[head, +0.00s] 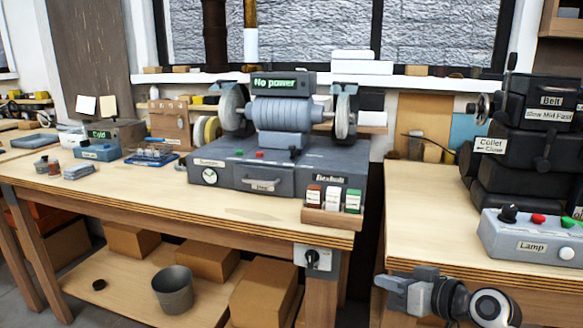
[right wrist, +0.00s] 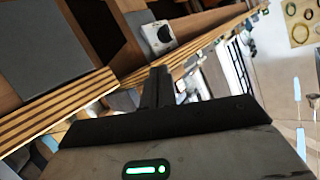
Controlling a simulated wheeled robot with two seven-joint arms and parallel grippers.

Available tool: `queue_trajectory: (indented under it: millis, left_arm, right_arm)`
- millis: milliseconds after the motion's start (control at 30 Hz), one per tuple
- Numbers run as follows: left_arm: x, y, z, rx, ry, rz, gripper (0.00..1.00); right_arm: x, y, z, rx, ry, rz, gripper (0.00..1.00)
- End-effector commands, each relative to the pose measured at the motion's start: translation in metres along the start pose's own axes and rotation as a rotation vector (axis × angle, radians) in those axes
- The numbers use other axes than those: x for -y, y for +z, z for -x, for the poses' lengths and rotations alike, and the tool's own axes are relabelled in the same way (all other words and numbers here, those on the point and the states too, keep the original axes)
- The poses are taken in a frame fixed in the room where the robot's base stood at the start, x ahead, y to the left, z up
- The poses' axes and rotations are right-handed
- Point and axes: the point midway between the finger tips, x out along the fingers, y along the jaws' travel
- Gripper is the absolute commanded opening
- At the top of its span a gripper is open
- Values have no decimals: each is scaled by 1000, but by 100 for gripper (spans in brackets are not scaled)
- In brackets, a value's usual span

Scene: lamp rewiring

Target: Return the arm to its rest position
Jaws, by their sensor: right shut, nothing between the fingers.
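My right gripper (head: 387,283) shows at the lower right of the head view, in front of the right bench's front edge. Its fingers point left and are shut with nothing between them. My right wrist and forearm run off the bottom of the picture. In the right wrist view the shut fingers (right wrist: 158,86) stand up in the middle, with bench edges and a switch box (right wrist: 157,37) behind them. My left gripper is not in view.
The left bench (head: 130,200) carries a grinder (head: 290,170) reading "No power" and a compound rack (head: 332,217). A switch (head: 313,257) sits on its front corner. The right bench (head: 420,225) bears a dark lathe and a lamp control box (head: 535,237). A gap separates the benches.

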Motion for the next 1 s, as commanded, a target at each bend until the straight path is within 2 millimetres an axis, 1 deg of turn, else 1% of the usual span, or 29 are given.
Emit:
queue_trajectory:
  millis: [33, 67, 100, 167, 200, 267, 300, 333, 400, 433, 500, 600, 700, 1000]
  left_arm:
    - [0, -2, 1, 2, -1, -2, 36]
    - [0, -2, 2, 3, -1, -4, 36]
    - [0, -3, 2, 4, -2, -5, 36]
    - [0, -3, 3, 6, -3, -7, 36]
    - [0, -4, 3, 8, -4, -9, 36]
    - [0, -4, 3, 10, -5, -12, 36]
    - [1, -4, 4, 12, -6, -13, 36]
    - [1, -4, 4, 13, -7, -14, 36]
    - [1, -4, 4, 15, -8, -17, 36]
    - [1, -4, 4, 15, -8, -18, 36]
    - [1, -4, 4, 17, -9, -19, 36]
    - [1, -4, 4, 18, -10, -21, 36]
    - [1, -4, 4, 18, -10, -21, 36]
    - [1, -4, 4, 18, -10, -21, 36]
  right_arm:
    - [8, 43, 2, 49, 49, -17, 0]
    - [12, 66, 4, 71, 83, -23, 0]
    - [19, 94, 9, 96, 124, -27, 0]
    - [32, 132, 19, 126, 179, -29, 0]
    - [43, 154, 28, 142, 211, -28, 0]
    - [60, 183, 44, 158, 252, -25, 0]
    - [72, 198, 54, 165, 273, -21, 0]
    - [81, 208, 62, 168, 288, -19, 0]
    - [100, 224, 79, 169, 312, -12, 0]
    - [107, 229, 86, 169, 320, -8, 0]
    - [121, 237, 98, 166, 333, -4, 0]
    - [133, 242, 109, 162, 343, 2, 0]
    - [137, 243, 113, 159, 347, 4, 0]
    - [136, 244, 113, 160, 347, 6, 0]
